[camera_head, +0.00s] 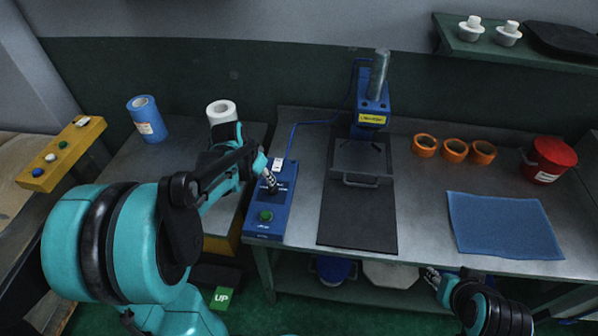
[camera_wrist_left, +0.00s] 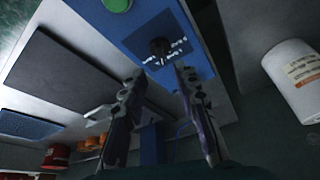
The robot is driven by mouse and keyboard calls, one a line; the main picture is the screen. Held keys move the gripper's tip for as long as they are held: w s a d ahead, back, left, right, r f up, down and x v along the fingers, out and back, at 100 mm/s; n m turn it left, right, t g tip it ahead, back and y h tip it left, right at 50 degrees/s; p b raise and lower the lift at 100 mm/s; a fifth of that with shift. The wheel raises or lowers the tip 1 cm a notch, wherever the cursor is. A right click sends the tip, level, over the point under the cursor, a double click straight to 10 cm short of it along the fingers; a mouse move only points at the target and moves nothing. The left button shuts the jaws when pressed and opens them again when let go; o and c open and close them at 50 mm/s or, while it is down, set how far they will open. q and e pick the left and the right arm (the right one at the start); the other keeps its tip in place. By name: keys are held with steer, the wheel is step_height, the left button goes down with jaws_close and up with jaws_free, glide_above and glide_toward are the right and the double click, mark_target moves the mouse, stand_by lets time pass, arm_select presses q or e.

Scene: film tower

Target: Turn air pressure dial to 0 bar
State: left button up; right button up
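The blue control box (camera_head: 282,222) stands on the table's left part, with a green button (camera_head: 265,216) at its near end. In the left wrist view the black dial (camera_wrist_left: 159,47) sits on the blue panel (camera_wrist_left: 128,37), with white markings around it. My left gripper (camera_head: 270,181) is over the box near the dial, which it mostly hides in the head view. In the left wrist view its two fingers (camera_wrist_left: 160,76) are apart, with the dial ahead of the gap and nothing held. The dial's exact setting is unreadable. My right gripper (camera_head: 433,278) is low at the table's front edge, its fingers unclear.
A blue press (camera_head: 372,108) with a dark plate (camera_head: 357,229) stands right of the box. White (camera_head: 221,112) and blue (camera_head: 147,118) rolls stand to its left. Orange rings (camera_head: 454,150), a red bucket (camera_head: 549,159) and a blue mat (camera_head: 503,226) occupy the right.

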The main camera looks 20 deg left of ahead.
mark_target(273, 189)
arm_select(q)
steer(key=b+x, duration=0.3)
steer(key=x, duration=0.5)
steer(key=shift+r, duration=0.1)
jaws_close()
